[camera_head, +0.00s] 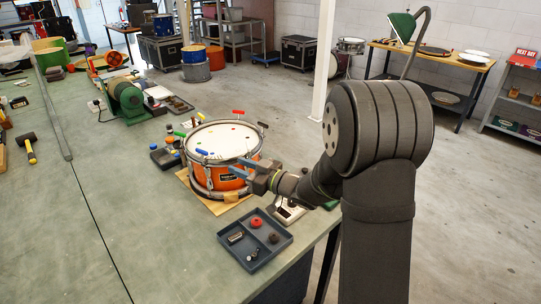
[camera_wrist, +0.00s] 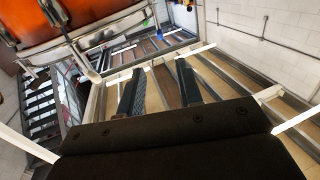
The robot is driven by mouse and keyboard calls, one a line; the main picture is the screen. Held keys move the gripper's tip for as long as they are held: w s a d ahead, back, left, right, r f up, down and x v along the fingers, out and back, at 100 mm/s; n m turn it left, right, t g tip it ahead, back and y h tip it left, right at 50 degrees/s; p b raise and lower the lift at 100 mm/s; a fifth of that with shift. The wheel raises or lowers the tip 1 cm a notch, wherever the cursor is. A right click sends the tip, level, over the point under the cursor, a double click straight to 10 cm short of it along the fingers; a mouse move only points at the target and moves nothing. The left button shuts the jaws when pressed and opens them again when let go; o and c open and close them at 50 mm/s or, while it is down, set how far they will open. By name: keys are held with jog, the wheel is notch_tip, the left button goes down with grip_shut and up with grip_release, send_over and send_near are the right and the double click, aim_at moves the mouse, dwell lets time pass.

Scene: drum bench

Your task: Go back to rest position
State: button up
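My gripper (camera_head: 247,169) is at the right side of an orange snare drum (camera_head: 233,180), close to its rim, at about the height of the upper shell. In the wrist view its two dark fingers (camera_wrist: 160,70) stand apart with nothing between them. The drum has a white head and metal hoops and sits upright on a tan board (camera_head: 213,205) on the green bench. Its orange shell (camera_wrist: 85,15) and a metal lug fill the upper left of the wrist view. I cannot tell whether the fingers touch the drum.
A dark divided tray (camera_head: 262,255) with small parts lies in front of the drum. Several coloured-handled tools rest around the drum's rim. A green machine (camera_head: 127,98) stands behind left, and a mallet (camera_head: 27,146) lies far left. The bench's left front is clear.

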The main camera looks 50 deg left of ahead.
aim_at(198, 149)
jog(key=shift+a, duration=0.15)
jog(key=x, duration=1.7)
jog(key=shift+a+f, duration=0.1)
jog(key=shift+s+a, duration=0.1)
jog(key=shift+a, duration=0.05)
jog(key=shift+d+m+t, duration=0.25)
jog(key=shift+m+t, duration=0.35)
jog(key=shift+t, duration=0.2)
jog(key=w+d, duration=0.2)
jog(key=d, duration=0.6)
jog(key=w+d, duration=0.2)
jog(key=d, duration=0.7)
jog(key=shift+w+a+r+m+t+y, duration=0.15)
jog(key=shift+a+r+m+t, duration=0.45)
jog(key=shift+a+t, duration=1.2)
jog(key=shift+a+r+m+t+y, duration=0.3)
jog(key=shift+a+m+t, duration=0.65)
jog(key=shift+a, duration=1.55)
jog(key=shift+w+a+r+m+t+y, duration=0.15)
jog(key=shift+a+r+m+t, duration=0.45)
jog(key=shift+a+t, duration=1.2)
jog(key=shift+s+a+f+m+t+h, duration=0.1)
jog(key=shift+s+a+m+h, duration=0.1)
jog(key=shift+a, duration=0.25)
jog(key=shift+s+a+f+m+t+h, duration=0.1)
jog(key=shift+s+a+m, duration=0.15)
jog(key=shift+a, duration=0.2)
jog(key=shift+s+a+f+m+t+h, duration=0.1)
jog(key=shift+s+a+m, duration=0.1)
jog(key=shift+a, duration=0.3)
